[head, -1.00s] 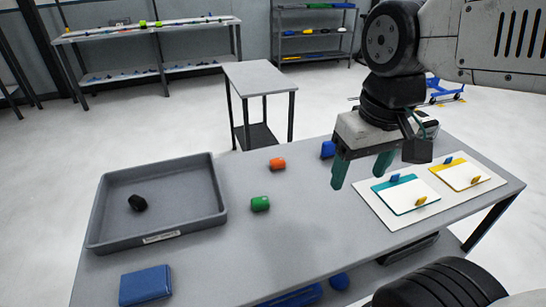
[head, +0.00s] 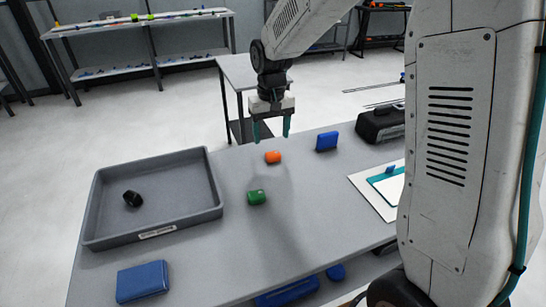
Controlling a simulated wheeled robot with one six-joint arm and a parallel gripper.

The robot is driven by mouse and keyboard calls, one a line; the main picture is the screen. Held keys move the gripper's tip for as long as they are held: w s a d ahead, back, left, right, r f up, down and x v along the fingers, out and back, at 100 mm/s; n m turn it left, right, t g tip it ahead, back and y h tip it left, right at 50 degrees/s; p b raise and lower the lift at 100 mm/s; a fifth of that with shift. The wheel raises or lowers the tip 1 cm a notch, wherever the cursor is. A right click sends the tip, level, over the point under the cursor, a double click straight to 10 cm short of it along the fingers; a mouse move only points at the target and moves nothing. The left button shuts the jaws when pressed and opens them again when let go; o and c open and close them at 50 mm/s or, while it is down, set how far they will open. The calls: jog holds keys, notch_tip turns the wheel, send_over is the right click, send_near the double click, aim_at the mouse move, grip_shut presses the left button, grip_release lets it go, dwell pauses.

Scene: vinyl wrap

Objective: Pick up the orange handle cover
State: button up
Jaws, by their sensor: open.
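The orange handle cover (head: 273,157) is a small rounded piece lying on the grey table, between the tray and a blue block. My gripper (head: 271,137) points down with its two green fingers spread apart and nothing between them. It appears above and around the far side of the orange cover in the picture; its exact height over it is hard to tell. The orange cover is fully visible.
A green piece (head: 257,197) lies just nearer than the orange one. A grey tray (head: 213,185) with a black part (head: 132,198) stands left. A blue block (head: 327,141) and black case (head: 381,124) stand right. A blue box (head: 143,281) lies front left.

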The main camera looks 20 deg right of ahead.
aim_at(273, 153)
jog(key=f, duration=0.7)
jog(key=shift+d, duration=0.2)
jog(key=shift+r, duration=0.1)
jog(key=c, duration=1.1)
